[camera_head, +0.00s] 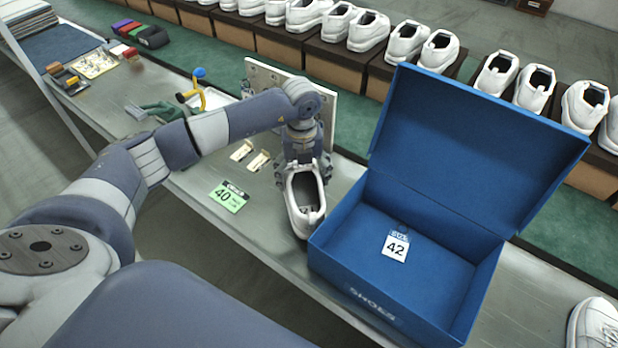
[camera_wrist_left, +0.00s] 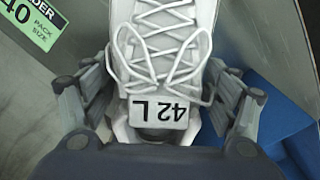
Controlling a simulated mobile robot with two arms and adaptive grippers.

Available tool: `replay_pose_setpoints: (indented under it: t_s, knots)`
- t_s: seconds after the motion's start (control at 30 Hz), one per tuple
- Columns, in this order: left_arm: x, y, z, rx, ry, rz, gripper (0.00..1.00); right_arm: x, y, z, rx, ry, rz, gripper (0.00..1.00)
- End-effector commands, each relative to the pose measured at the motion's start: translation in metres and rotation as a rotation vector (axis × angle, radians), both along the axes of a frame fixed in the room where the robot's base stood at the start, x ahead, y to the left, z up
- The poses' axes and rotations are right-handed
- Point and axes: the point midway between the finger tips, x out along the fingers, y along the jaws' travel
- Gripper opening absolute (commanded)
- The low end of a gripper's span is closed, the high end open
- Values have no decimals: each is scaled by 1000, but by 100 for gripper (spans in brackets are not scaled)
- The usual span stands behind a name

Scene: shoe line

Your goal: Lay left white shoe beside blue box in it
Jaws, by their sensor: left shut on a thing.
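The left white shoe (camera_head: 306,207) stands on the grey table just left of the blue box. In the left wrist view the shoe (camera_wrist_left: 165,50) shows white laces and a tag reading "42 L". My left gripper (camera_head: 303,172) comes down from above and is shut on the shoe, with one finger on each side in the left wrist view (camera_wrist_left: 160,110). The blue box (camera_head: 330,258) is open, its lid tilted up at the back. A card reading "42" lies on its floor, and no shoe is in it. The box edge also shows in the wrist view (camera_wrist_left: 270,115). My right gripper is not in view.
Another white shoe (camera_head: 594,326) stands on the table at the lower right. A green "40" card (camera_head: 229,196) lies left of the gripper. A white board (camera_head: 290,85) stands behind my arm. Rows of white shoes on boxes line the back.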

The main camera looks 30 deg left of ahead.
Motion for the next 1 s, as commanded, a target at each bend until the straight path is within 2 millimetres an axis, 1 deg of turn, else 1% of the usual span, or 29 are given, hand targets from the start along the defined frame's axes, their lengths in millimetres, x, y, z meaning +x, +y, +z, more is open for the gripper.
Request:
replay_pose_setpoints:
  t_s: [0.13,0.23,0.3,0.43,0.53,0.73,0.87,0.9,0.93,0.97,1.0]
  knots:
    - [10,-5,0,-2,0,1,39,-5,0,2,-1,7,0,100]
    - [22,-10,0,-2,0,0,39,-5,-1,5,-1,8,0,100]
    - [18,-9,-16,0,6,1,39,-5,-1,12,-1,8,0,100]
    - [19,-8,-28,0,3,1,39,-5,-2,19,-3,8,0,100]
    - [19,-8,-32,1,-1,0,39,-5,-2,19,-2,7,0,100]
    - [19,-8,-33,0,0,0,39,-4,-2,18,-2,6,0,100]
    - [19,-8,-37,0,0,0,39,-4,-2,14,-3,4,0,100]
    - [19,-8,-36,0,1,0,89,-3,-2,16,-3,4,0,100]
    - [19,-8,-36,0,1,0,95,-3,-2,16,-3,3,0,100]
    - [19,-8,-36,0,1,0,100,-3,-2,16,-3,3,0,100]
    - [19,-8,-36,0,1,0,100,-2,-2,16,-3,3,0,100]
